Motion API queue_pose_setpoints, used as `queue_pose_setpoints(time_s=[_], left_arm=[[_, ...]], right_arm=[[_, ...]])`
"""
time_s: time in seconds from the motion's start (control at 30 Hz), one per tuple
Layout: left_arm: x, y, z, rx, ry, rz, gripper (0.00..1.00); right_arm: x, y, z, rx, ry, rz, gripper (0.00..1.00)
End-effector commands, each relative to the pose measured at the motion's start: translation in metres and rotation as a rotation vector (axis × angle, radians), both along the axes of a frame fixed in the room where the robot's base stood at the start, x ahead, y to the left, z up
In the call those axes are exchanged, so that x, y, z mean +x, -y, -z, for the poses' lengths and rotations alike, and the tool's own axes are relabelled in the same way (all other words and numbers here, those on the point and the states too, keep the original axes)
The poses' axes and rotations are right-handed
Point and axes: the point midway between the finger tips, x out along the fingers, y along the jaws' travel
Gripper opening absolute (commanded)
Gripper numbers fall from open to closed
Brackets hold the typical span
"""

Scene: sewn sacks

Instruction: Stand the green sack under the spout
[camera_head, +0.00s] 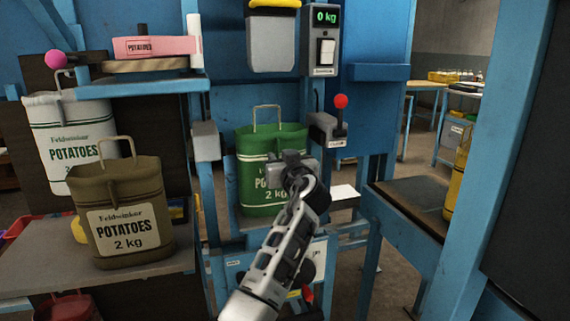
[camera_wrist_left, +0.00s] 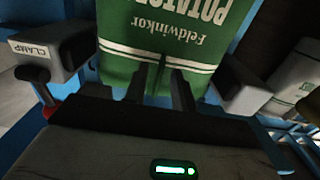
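The green sack (camera_head: 252,150) stands upright on a ledge below the grey spout (camera_head: 272,42), its wire handle raised and its top well below the spout. A clamp block sits on each side, the left one (camera_head: 205,142) and the right one (camera_head: 324,129). My left gripper (camera_head: 284,166) is in front of the sack and hides part of its label. In the left wrist view the green sack (camera_wrist_left: 210,50) appears upside down. The left fingers (camera_wrist_left: 159,92) are apart there, near a fold in the sack's front; contact is unclear. My right gripper is not in view.
A brown sack (camera_head: 126,215) stands on the left shelf, with a white sack (camera_head: 60,140) behind it. A pink sack (camera_head: 157,47) lies on the upper scale. A red-knobbed lever (camera_head: 341,102) rises by the right clamp. The display (camera_head: 326,17) reads 0 kg.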

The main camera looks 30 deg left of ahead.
Motion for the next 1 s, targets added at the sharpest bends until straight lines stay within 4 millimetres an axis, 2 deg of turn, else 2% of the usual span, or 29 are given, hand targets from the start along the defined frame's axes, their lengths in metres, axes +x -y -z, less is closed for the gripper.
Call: queue_pose_setpoints(time_s=[0.13,0.4,0.6,0.73,1.0], left_arm=[[-0.011,0.015,0.001,0.001,0.000,0.003,0.26],[-0.050,0.060,0.001,-0.002,0.001,0.003,0.26],[-0.070,0.083,0.000,0.001,-0.001,0.001,0.26],[-0.077,0.090,-0.001,-0.001,-0.001,0.000,0.26],[-0.078,0.091,-0.001,0.001,-0.001,-0.001,0.26]], right_arm=[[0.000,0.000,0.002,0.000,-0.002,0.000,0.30],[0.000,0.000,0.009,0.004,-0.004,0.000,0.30],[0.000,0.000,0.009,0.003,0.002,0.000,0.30],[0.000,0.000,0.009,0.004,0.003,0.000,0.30],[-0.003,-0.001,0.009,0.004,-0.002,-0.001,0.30]])
